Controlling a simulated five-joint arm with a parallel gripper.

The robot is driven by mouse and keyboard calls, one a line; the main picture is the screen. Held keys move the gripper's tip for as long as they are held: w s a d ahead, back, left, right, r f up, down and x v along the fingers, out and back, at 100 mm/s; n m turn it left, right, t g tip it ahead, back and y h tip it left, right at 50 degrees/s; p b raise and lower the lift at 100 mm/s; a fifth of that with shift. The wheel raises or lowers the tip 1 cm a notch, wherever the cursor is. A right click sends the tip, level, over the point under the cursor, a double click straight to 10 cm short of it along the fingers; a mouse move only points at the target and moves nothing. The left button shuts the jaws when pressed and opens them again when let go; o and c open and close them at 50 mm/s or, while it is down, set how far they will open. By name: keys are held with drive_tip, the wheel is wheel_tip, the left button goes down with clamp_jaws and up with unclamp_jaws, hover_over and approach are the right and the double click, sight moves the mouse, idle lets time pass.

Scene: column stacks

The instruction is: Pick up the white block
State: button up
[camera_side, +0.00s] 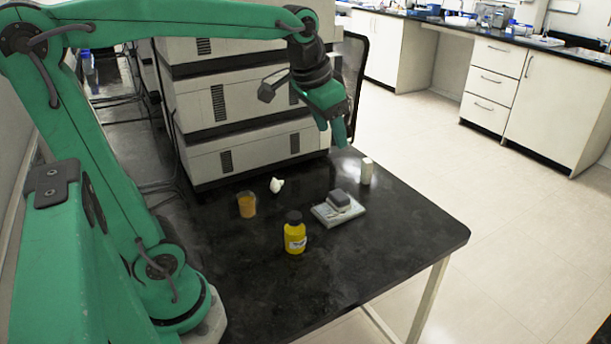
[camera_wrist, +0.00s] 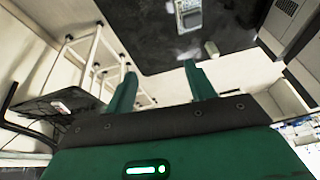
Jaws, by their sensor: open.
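The white block (camera_side: 366,171) stands upright near the back edge of the black table, in the side view. It also shows in the wrist view (camera_wrist: 211,48), small, just beyond the right fingertip. My gripper (camera_side: 331,132) is in the air above the back of the table, up and to the left of the block in the side view. In the wrist view my gripper (camera_wrist: 159,72) has its two green fingers spread apart with nothing between them. The gripper does not touch the block.
A flat light pad (camera_side: 324,213) with a grey block (camera_side: 339,198) on it lies in front of the white block. A yellow bottle (camera_side: 294,235), an orange-filled beaker (camera_side: 246,205) and a small white item (camera_side: 276,185) stand further left. Stacked instruments (camera_side: 255,155) rise behind.

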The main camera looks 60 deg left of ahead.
drive_tip(key=w+a+g, duration=0.1)
drive_tip(key=w+a, duration=0.3)
drive_tip(key=w, duration=0.5)
drive_tip(key=m+g, duration=0.2)
drive_tip(key=g, duration=0.1)
hover_over(362, 182)
drive_tip(key=f, duration=2.1)
drive_tip(key=shift+w+d+f, duration=0.15)
drive_tip(key=shift+d, duration=0.15)
drive_tip(key=shift+a+f, duration=0.25)
drive_tip(key=shift+f, duration=0.2)
drive_tip(key=shift+a+f, duration=0.15)
drive_tip(key=shift+f, duration=3.75)
drive_tip(key=c, duration=1)
